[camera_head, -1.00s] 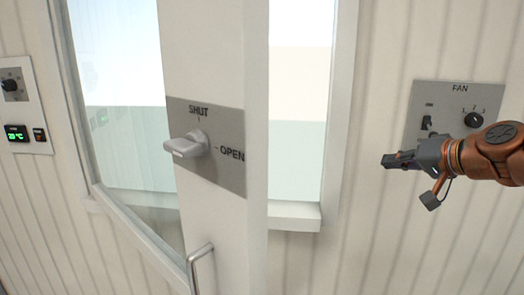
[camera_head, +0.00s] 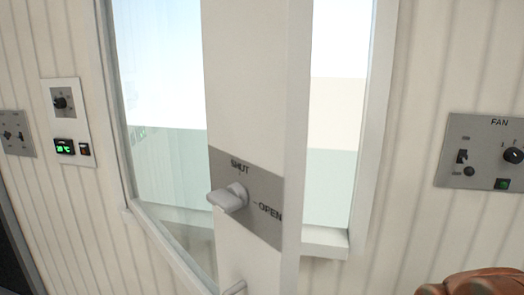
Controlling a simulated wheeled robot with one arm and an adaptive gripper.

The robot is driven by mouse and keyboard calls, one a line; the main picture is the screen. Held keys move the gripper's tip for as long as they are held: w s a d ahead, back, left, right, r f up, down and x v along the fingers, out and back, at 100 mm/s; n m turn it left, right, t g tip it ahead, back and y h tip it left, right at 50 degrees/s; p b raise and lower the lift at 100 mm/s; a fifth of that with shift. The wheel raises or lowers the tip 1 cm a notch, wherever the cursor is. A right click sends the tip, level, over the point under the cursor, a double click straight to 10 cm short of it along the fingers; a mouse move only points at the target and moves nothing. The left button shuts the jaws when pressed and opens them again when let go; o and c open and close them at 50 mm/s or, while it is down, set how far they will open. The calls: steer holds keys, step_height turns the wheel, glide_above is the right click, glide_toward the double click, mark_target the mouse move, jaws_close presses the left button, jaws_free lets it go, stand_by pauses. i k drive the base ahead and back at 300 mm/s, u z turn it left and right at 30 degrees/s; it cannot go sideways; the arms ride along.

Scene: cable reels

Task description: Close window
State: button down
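The window sash (camera_head: 246,90) is white and stands in the middle of the view. It looks swung out towards me, with a gap between its right edge and the window frame (camera_head: 378,95). A grey latch knob (camera_head: 228,198) sits on a plate (camera_head: 265,228) marked SHUT above and OPEN to the right. The knob lies roughly sideways, its near end to the left. The top of a pull handle (camera_head: 234,289) shows at the bottom edge.
A fan panel (camera_head: 480,166) with switches and a dial is on the wall at the right. The ribbed wall between the window and fan panel is clear.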

mark_target(257, 55)
steer(key=u, duration=1.25)
steer(key=k, duration=0.65)
steer(key=u, duration=1.35)
steer(key=i, duration=0.5)
